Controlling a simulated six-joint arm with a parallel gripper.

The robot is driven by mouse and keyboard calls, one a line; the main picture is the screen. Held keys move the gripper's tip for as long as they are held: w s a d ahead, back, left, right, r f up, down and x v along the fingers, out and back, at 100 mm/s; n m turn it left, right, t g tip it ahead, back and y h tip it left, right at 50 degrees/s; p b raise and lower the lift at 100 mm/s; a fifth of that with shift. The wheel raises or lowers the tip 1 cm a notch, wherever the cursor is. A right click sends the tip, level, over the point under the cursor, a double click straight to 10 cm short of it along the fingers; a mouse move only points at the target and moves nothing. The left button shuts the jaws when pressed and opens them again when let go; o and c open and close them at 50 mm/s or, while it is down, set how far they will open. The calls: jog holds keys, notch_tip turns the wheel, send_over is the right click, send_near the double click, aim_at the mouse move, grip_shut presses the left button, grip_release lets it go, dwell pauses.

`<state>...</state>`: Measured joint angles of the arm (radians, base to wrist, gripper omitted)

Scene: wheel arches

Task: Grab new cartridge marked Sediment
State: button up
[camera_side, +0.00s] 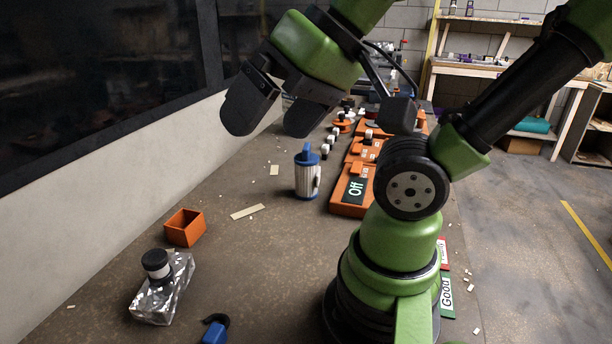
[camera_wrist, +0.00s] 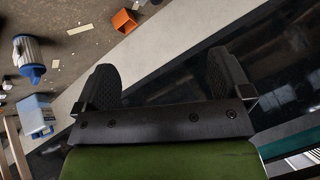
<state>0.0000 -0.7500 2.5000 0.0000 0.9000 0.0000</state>
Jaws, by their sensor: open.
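My gripper (camera_side: 270,122) is open and empty, high above the left part of the bench in the side view. Its two dark fingers are spread apart in the wrist view (camera_wrist: 162,62). No label reading Sediment is legible. A silver-white cylinder with a blue cap (camera_side: 307,178) stands upright mid-bench, below my gripper; a similar blue-and-white cylinder shows at the left of the wrist view (camera_wrist: 29,56). A crinkled silver foil packet (camera_side: 165,293) lies at the front left, with a black-capped white piece (camera_side: 157,264) on or against it. I cannot tell which is the cartridge.
An open orange box (camera_side: 184,228) sits on the bench, and also shows in the wrist view (camera_wrist: 124,21). An orange block marked Off (camera_side: 351,203) stands right of the cylinder. A blue piece (camera_side: 214,332) lies at the front edge. A pale wall (camera_side: 110,180) bounds the left.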

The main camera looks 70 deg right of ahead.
jog(key=w+d+r+g+h, duration=0.1)
jog(key=w+d+g+h, duration=0.1)
jog(key=w+d, duration=0.55)
jog(key=m+g, duration=0.2)
jog(key=g, duration=0.3)
send_near(306, 158)
jog(key=shift+w+d+f, duration=0.55)
jog(key=shift+w+d, duration=0.25)
jog(key=f, duration=0.4)
jog(key=shift+s+d+f, duration=0.2)
jog(key=shift+f, duration=0.05)
jog(key=f, duration=0.6)
jog(key=shift+s+d, duration=0.15)
jog(key=shift+s, duration=0.05)
jog(key=shift+r, duration=0.1)
jog(key=c, duration=1.1)
jog(key=shift+o, duration=0.2)
